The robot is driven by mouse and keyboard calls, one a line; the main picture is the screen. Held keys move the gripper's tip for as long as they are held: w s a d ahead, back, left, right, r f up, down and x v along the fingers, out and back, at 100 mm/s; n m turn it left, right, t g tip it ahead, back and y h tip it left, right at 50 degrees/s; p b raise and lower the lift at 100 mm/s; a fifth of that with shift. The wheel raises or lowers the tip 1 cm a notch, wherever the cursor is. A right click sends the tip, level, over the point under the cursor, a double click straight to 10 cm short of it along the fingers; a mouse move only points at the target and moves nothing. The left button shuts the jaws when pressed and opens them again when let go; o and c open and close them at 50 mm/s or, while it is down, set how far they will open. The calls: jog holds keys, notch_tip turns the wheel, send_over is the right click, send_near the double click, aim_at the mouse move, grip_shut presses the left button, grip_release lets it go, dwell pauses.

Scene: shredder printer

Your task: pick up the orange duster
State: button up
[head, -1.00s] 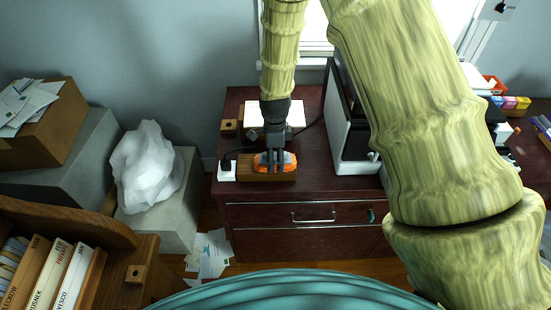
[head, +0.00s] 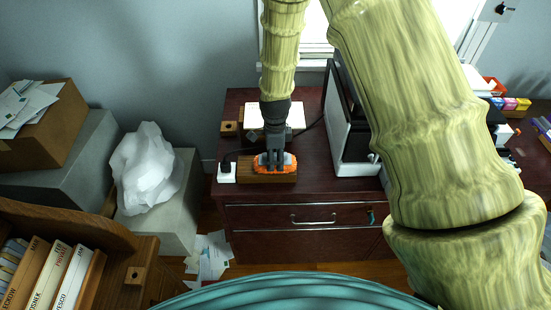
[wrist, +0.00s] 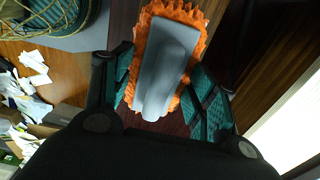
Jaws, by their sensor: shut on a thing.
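The orange duster (head: 290,160) has a fringed orange edge and a grey back. It is on or just above a wooden block (head: 285,176) near the front edge of the dark red cabinet; I cannot tell whether they touch. My gripper (head: 272,164) points down onto the duster and is shut on it. In the wrist view the duster (wrist: 168,60) lies between the two green-padded fingers of my gripper (wrist: 165,90), with its grey back facing the camera.
A white adapter (head: 227,172) sits left of the block. White paper (head: 258,117) lies behind my gripper. A black and white printer (head: 350,135) stands to the right on the dark red cabinet (head: 250,212). A white crumpled bag (head: 146,168) is at the left.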

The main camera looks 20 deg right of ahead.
jog(key=shift+r+b, duration=0.75)
jog(key=shift+r, duration=0.65)
jog(key=s+a+r+b, duration=0.1)
jog(key=s+a+b, duration=0.1)
jog(key=s, duration=0.6)
jog(key=s+a+b, duration=0.1)
jog(key=s+b, duration=0.1)
jog(key=s, duration=0.5)
jog(key=shift+s+a+r, duration=0.35)
jog(key=shift+r, duration=0.05)
jog(key=o, duration=0.4)
jog(key=shift+c, duration=1)
